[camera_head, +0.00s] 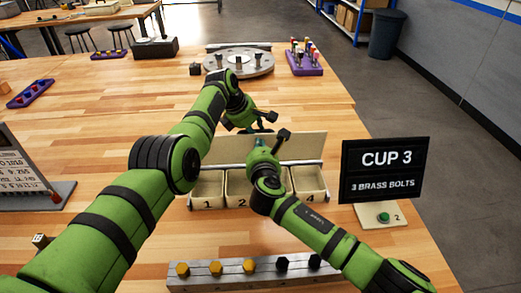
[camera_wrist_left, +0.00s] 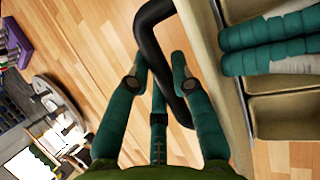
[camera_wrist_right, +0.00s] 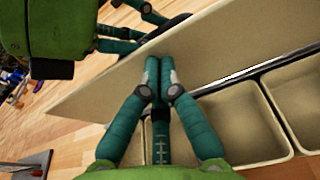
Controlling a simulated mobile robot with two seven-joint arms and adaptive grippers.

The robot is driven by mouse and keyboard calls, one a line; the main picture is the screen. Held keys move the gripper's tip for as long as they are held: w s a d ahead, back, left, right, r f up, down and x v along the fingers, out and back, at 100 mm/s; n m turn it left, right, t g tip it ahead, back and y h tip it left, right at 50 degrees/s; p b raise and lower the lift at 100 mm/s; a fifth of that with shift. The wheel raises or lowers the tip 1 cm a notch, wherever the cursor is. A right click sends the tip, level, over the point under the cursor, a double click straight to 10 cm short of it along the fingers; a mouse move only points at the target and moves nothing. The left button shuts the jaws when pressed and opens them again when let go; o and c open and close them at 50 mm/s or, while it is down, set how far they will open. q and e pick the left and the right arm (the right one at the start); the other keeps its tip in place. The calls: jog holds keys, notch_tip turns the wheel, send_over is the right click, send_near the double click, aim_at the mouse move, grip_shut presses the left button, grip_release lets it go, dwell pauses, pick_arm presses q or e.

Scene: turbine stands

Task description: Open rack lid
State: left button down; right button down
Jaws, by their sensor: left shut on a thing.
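The cream rack (camera_head: 238,201) has a row of numbered compartments, and its lid (camera_head: 304,146) is raised along the back side. My left gripper (camera_head: 262,122) is behind the lid. In the left wrist view my left gripper (camera_wrist_left: 165,75) is shut on the black handle (camera_wrist_left: 146,42). My right gripper (camera_head: 262,148) is in front of the lid, over the compartments. In the right wrist view my right gripper (camera_wrist_right: 160,65) has its fingers close together against the lid's inner face (camera_wrist_right: 110,80), with nothing seen between them. My right arm hides part of compartment 3.
A black sign (camera_head: 386,168) reading "CUP 3, 3 BRASS BOLTS" stands right of the rack, beside a green button (camera_head: 384,216). A bolt rail (camera_head: 200,282) lies in front. A round flange (camera_head: 240,64) and a purple tool holder (camera_head: 304,66) stand behind.

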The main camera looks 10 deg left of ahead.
pick_arm(q)
jog(key=c, duration=1.5)
grip_release()
jog(key=shift+w+a+f, duration=0.1)
jog(key=shift+a+f, duration=0.15)
jog(key=shift+a, duration=0.15)
jog(key=shift+o, duration=0.9)
jog(key=shift+w+f, duration=0.1)
jog(key=shift+w, duration=0.05)
jog(key=shift+w+d+f, duration=0.1)
jog(key=shift+d+f, duration=0.05)
jog(key=shift+d, duration=0.1)
pick_arm(e)
jog(key=shift+w+f, duration=0.35)
pick_arm(q)
jog(key=shift+d, duration=0.1)
